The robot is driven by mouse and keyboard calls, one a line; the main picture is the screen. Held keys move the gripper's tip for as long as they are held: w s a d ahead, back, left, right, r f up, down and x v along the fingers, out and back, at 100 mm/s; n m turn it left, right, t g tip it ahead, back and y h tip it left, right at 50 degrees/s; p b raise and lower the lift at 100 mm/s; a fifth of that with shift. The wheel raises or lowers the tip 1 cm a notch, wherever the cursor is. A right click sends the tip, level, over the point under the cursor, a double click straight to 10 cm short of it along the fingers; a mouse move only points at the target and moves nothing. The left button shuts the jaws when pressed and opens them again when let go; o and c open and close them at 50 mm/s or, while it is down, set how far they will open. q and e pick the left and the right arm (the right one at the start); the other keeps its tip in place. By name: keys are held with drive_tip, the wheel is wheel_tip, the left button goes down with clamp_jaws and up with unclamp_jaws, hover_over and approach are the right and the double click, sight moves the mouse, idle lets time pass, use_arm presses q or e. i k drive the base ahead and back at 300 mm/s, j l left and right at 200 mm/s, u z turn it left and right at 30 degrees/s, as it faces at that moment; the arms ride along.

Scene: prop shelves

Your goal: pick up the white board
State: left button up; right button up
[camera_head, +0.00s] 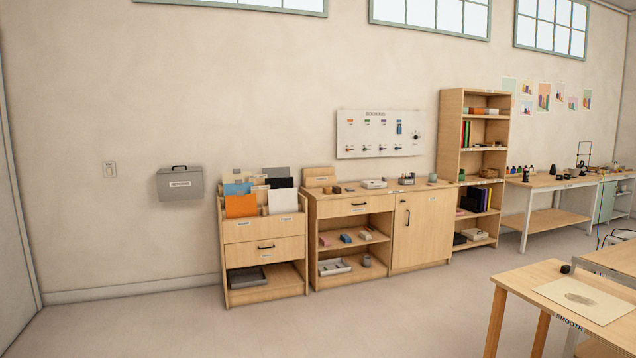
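A white board (282,202) stands upright at the front right of the open top of a low wooden cabinet (264,230). An orange board (241,206) stands to its left. Behind them stand a blue board (237,189), a black board (280,183) and a grey board (276,172). The white board's lower edge is hidden by the cabinet front. A larger white panel (352,134) with hooks and small items hangs on the wall. Neither of my grippers is in view.
A wooden shelf unit (350,217) adjoins the cabinet on the right, then a tall bookcase (472,104). A wooden table (532,277) with a pale sheet (590,299) fills the lower right. A grey box (180,184) hangs on the wall. The floor before the cabinet is clear.

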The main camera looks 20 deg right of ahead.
sight(281, 201)
drive_tip(key=z, duration=0.45)
drive_tip(key=i, duration=5.15)
drive_tip(key=i+u, duration=0.1)
drive_tip(key=i, duration=0.45)
drive_tip(key=i+l+u, duration=0.15)
drive_tip(key=i, duration=0.35)
drive_tip(key=i+l+u, duration=0.1)
drive_tip(key=i, duration=0.45)
drive_tip(key=l, duration=0.1)
